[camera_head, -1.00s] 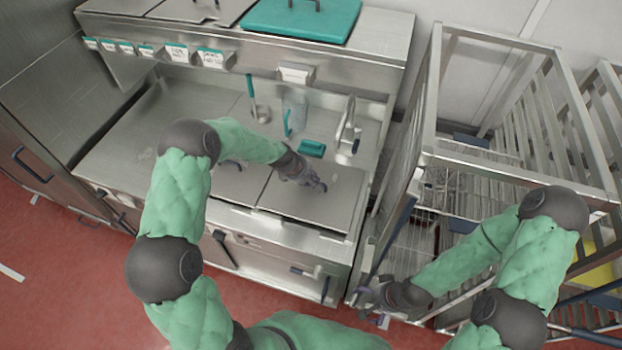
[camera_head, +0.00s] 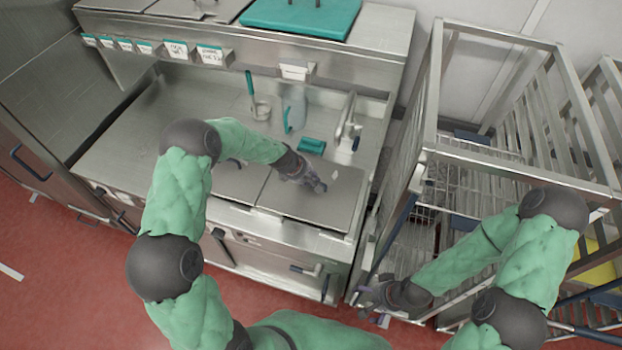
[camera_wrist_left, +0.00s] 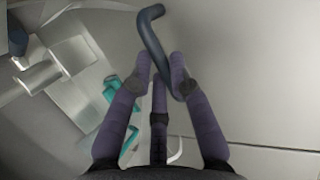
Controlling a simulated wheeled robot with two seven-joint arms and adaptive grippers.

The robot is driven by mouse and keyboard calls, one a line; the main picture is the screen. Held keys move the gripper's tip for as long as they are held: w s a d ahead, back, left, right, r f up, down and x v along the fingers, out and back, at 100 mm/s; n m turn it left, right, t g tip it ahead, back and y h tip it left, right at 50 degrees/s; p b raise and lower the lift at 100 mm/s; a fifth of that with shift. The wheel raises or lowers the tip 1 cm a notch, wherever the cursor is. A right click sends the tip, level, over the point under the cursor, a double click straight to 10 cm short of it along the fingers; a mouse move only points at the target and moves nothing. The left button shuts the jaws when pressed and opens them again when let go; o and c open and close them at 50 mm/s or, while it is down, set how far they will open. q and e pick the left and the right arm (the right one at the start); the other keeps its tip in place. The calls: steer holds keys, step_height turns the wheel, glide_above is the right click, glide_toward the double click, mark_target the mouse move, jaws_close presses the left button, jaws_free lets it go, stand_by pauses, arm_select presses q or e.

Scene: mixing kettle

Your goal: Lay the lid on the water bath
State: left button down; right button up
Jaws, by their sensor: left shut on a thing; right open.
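The lid (camera_head: 318,204) is a flat steel plate at the right end of the steel counter, over the place of the water bath. It looks level and flush with the worktop; whether it rests fully on the rim I cannot tell. The bath opening is hidden beneath it. My left gripper (camera_head: 318,186) is over the lid, shut on its dark blue handle (camera_wrist_left: 158,35). The lid's surface (camera_wrist_left: 245,75) fills the right of the left wrist view. My right gripper (camera_head: 372,294) is open and empty beside the rack, low in front of the counter's right end.
A second steel lid (camera_head: 235,183) lies to the left. Behind are a tap (camera_head: 348,128), a teal block (camera_head: 312,145), a clear jug (camera_head: 296,108) and a teal-handled tool (camera_head: 251,85). A metal rack (camera_head: 432,90) stands close on the right.

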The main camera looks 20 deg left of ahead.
arm_select(q)
steer(key=c, duration=1.1)
jaws_free()
steer(key=o, duration=0.5)
steer(key=shift+f, duration=0.1)
steer(key=p+v, duration=0.3)
steer(key=v, duration=0.4)
steer(key=shift+p, duration=0.4)
